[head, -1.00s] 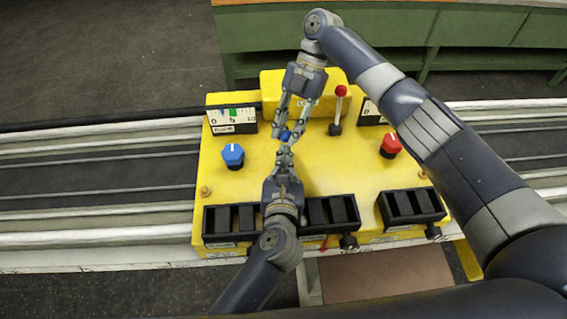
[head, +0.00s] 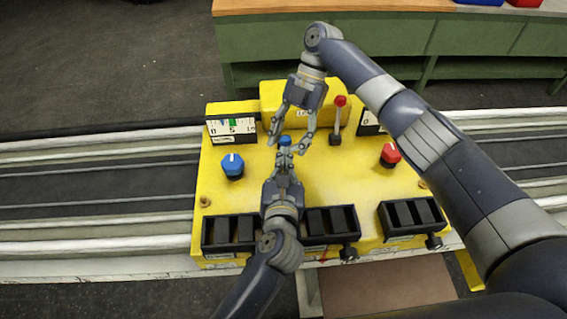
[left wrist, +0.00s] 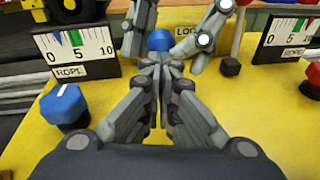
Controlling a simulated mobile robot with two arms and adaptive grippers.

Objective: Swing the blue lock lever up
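The blue lock lever's knob (head: 285,140) stands at the middle of the yellow console (head: 330,180). It also shows in the left wrist view (left wrist: 160,40), straight beyond my left fingertips. My left gripper (head: 284,156) comes from the near side, its fingers closed together just below the knob, on the lever; the shaft is hidden between them. My right gripper (head: 290,143) reaches from the far side, pointing toward me. Its fingers are spread wide, one on each side of the knob, apart from it.
A red-knobbed lever (head: 338,116) stands close right of my right gripper. A blue dial (head: 232,165) and a red dial (head: 390,154) flank the middle. Black pedal-like blocks (head: 410,212) line the front edge. A scale (head: 231,127) stands at the back left.

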